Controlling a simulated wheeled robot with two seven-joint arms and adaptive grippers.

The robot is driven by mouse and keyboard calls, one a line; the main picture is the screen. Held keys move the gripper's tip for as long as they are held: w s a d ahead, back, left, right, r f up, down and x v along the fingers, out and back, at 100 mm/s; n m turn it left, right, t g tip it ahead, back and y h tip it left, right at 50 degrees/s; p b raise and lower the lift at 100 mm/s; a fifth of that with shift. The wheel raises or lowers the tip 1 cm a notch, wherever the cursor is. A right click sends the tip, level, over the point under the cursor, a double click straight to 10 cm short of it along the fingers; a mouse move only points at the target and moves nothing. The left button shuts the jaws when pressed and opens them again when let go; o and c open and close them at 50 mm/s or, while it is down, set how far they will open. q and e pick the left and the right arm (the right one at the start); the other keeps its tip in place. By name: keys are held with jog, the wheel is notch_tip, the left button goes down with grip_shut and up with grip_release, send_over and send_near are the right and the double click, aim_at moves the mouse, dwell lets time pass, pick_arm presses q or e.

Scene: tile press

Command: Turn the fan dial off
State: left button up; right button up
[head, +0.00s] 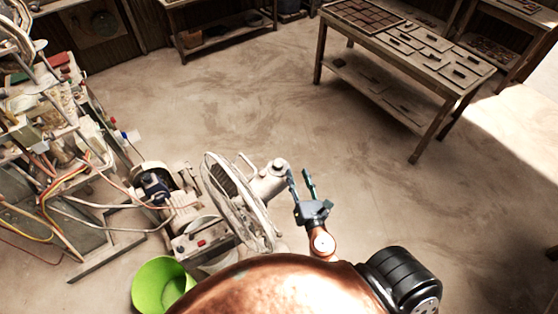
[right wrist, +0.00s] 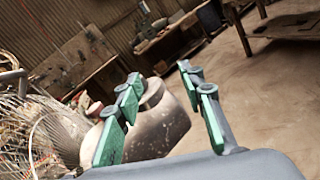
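The fan (head: 238,200) stands in the lower middle of the head view, with a round wire cage and a pale motor housing (head: 270,180) on its right side. My right gripper (head: 301,174) is open and empty, just right of the housing, with its fingers pointing up in the picture. In the right wrist view the pale housing (right wrist: 158,122) shows beyond and between the green-padded fingers (right wrist: 158,84). I cannot tell whether they touch it. A small round knob shape tops the housing in the head view; I cannot make out the dial's setting. My left gripper is not in view.
A cluttered machine with loose cables (head: 60,150) stands at the left. A lime green bucket (head: 160,284) is below the fan. A wooden table with tiles (head: 455,85) stands at the upper right. The floor (head: 400,210) right of my gripper is clear.

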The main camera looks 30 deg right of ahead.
aim_at(281, 168)
jog(key=a+n+y, duration=0.1)
jog(key=a+n, duration=0.1)
jog(key=w+a+n+y, duration=0.1)
jog(key=a+n, duration=0.1)
jog(key=n, duration=0.1)
jog(key=shift+w+f+t, duration=0.1)
jog(key=shift+t, duration=0.3)
jog(key=shift+w+a, duration=0.1)
jog(key=shift+w, duration=0.2)
jog(key=w+p, duration=0.1)
jog(key=w, duration=0.2)
jog(key=w+d+p, duration=0.1)
jog(key=w, duration=0.2)
jog(key=shift+w+d, duration=0.15)
jog(key=shift+w, duration=0.25)
jog(key=c, duration=0.9)
